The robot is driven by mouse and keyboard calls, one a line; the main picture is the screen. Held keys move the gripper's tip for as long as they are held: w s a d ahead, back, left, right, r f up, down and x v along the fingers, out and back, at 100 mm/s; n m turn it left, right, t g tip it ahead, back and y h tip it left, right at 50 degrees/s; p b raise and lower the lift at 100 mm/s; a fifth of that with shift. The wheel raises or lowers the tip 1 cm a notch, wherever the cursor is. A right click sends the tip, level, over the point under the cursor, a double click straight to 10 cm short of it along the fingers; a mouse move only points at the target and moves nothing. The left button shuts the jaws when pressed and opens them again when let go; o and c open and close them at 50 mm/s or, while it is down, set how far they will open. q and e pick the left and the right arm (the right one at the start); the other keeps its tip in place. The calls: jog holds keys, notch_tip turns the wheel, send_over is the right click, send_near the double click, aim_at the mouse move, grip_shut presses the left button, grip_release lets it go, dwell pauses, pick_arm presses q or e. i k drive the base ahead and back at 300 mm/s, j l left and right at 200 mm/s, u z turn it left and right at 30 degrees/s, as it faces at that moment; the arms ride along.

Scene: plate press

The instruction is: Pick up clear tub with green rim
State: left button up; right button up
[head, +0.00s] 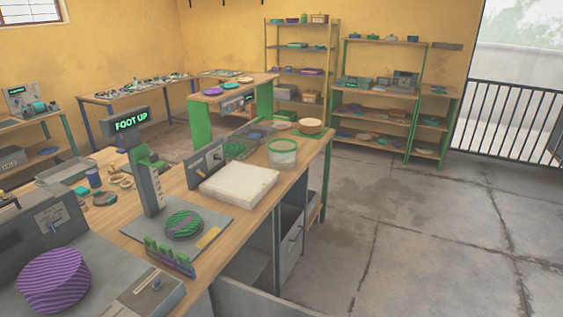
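The clear tub with green rim (282,154) stands upright on the wooden workbench (257,213), near its right edge. Its sides are see-through and it looks empty. A white block (238,184) lies in front of it to the left, and a round wooden piece (312,127) sits behind it to the right. Neither of my grippers shows in the head view.
A purple ridged drum (54,279) is nearest. The floor (420,240) to the right is clear. Shelves (376,105) line the back wall.

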aim_at(282, 151)
jog(key=z, duration=0.6)
jog(key=i+l+z, duration=0.15)
jog(key=l, duration=0.25)
jog(key=l+z, duration=0.15)
jog(key=l, duration=0.25)
jog(key=i+l+z, duration=0.2)
jog(key=l, duration=0.3)
jog(key=i+l+z, duration=0.2)
jog(key=i+l, duration=0.2)
jog(key=i+l+u, duration=0.1)
jog(key=i, duration=0.4)
jog(key=i+l+u, duration=0.1)
jog(key=i+l, duration=0.15)
jog(key=i, duration=0.2)
jog(key=i+l+u, duration=0.1)
jog(key=i+l, duration=0.15)
jog(key=i, duration=0.2)
jog(key=i+j+u, duration=0.1)
jog(key=i+u, duration=0.7)
jog(key=i+l+u, duration=0.15)
jog(key=i+u, duration=0.25)
